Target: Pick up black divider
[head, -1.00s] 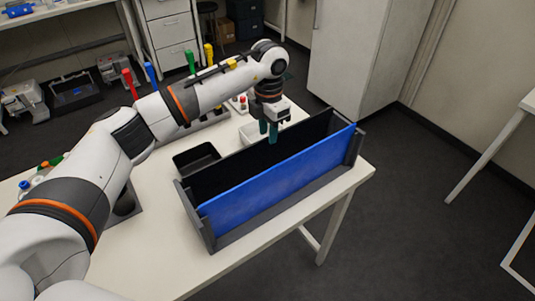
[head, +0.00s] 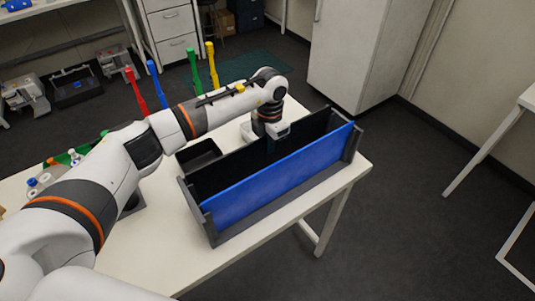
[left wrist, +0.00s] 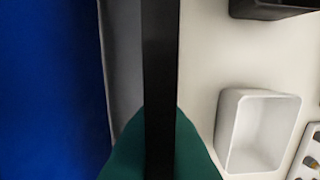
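The black divider (head: 228,170) stands upright on its edge in the dark grey rack (head: 230,234), behind the blue divider (head: 280,178). My left gripper (head: 270,145), with dark green fingers, is down at the divider's top edge, near its middle. In the left wrist view the black divider (left wrist: 160,70) runs as a vertical strip, with a green finger of the left gripper (left wrist: 160,150) on each side of it. The fingers look very close to it, but I cannot tell whether they press on it. My right gripper is not in view.
A black bin (head: 199,156) stands on the white table (head: 160,245) behind the rack. A white bin (left wrist: 258,132) shows in the left wrist view. Red, blue, green and yellow upright tools (head: 194,72) stand behind my left arm. The table's front left is clear.

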